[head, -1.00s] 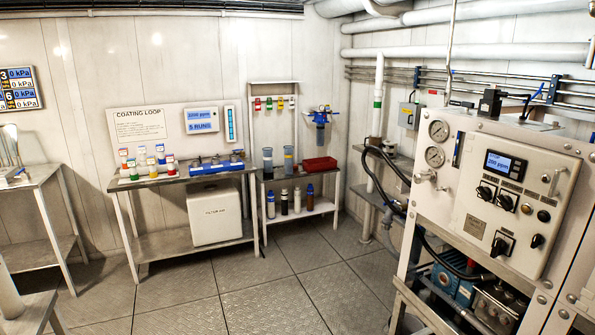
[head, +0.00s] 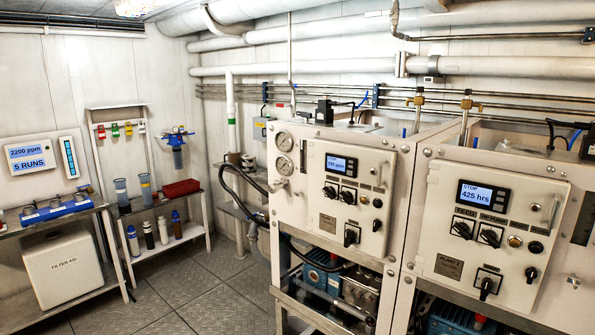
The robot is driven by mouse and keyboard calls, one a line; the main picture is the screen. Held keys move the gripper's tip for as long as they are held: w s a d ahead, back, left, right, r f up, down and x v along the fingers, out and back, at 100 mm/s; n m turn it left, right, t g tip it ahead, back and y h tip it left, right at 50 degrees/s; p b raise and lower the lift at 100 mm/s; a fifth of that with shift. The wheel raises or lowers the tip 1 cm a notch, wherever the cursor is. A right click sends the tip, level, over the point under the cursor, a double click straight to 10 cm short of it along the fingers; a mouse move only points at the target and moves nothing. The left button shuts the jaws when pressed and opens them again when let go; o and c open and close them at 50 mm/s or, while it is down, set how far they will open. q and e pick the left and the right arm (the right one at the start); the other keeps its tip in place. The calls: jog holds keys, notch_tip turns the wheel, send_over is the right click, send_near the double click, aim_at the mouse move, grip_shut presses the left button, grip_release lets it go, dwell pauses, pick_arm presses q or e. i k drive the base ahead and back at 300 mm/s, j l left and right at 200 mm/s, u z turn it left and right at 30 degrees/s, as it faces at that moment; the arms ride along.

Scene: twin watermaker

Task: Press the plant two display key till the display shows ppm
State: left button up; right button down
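The right-hand white panel (head: 545,215) carries a plate that appears to read PLANT 2 (head: 448,267). Its display (head: 483,194) is lit blue and reads STOP and 425 hrs. A dark strip beside the screen, inside the same bezel, seems to hold the small display keys (head: 503,199); single keys are too small to tell apart. Several black knobs sit below, including a FEED knob (head: 462,229). Neither of my grippers is in view.
The left panel (head: 320,215) has its own display (head: 341,164), apparently reading in ppm. Gauges (head: 284,141) and black hoses stand at its left. Shelves with bottles (head: 162,230) and a FILTER AID box (head: 65,268) are further left. Metal-plate floor (head: 200,300) between is open.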

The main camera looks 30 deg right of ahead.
aim_at(497, 207)
jog(key=z, duration=0.45)
jog(key=k+z, duration=0.1)
jog(key=z, duration=0.75)
jog(key=k+l+z, duration=0.1)
jog(key=z, duration=0.35)
